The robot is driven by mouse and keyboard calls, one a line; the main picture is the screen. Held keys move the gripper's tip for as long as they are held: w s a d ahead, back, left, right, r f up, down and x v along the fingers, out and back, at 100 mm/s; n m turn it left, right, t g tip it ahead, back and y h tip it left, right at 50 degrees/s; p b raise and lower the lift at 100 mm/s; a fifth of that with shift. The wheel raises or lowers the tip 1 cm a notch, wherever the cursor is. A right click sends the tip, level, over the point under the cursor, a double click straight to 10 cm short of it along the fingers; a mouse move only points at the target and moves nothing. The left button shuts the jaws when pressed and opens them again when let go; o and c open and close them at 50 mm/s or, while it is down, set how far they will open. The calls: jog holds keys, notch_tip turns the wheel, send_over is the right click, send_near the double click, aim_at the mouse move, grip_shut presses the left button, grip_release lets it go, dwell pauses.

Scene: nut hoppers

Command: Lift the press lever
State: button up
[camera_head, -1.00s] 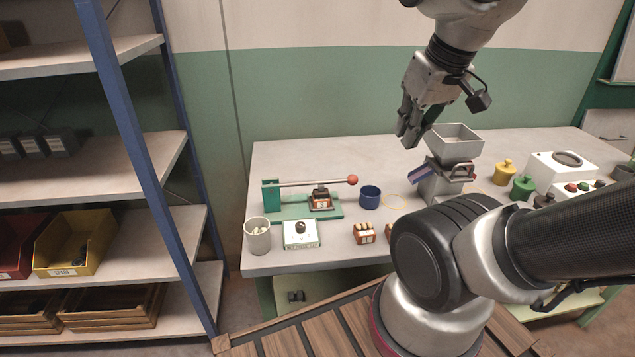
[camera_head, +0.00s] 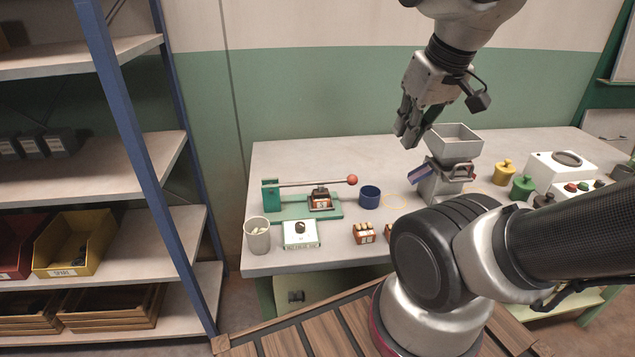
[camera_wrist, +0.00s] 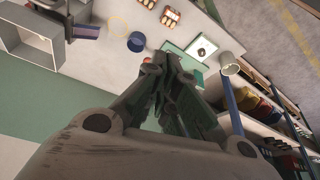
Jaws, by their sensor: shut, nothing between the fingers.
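The green press (camera_head: 270,195) stands at the left of the table. Its metal lever (camera_head: 315,183) runs nearly level to the right, over the green base, and ends in a red ball knob (camera_head: 352,180). A small brown-and-white block (camera_head: 320,200) sits on the base under the lever. My gripper (camera_head: 408,130) is shut and empty, high above the table, to the right of and above the knob, near the grey hopper. In the wrist view my gripper (camera_wrist: 175,75) covers most of the press; part of the red knob (camera_wrist: 147,61) shows beside the fingers.
A grey hopper (camera_head: 455,140) stands right of the press. A blue cup (camera_head: 370,197), a white cup (camera_head: 257,236), a white box with a dark knob (camera_head: 300,234) and small holders (camera_head: 364,233) surround the press. A blue-framed shelf (camera_head: 130,120) is at left.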

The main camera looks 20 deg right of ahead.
jog(key=o, duration=0.3)
jog(key=shift+d, duration=0.15)
jog(key=o, duration=0.6)
jog(key=d+f+m+g, duration=0.1)
jog(key=f, duration=0.1)
jog(key=w+d+f+m+g, duration=0.1)
jog(key=d+f, duration=0.1)
jog(key=shift+w, duration=0.1)
jog(key=shift+o, duration=0.2)
jog(key=n+y, duration=0.6)
jog(key=n, duration=0.1)
send_near(355, 176)
notch_tip(355, 176, down, 2)
jog(key=w, duration=0.1)
jog(key=x, duration=0.7)
jog(key=shift+s+a+f, duration=0.1)
jog(key=shift+a, duration=0.5)
grip_shut()
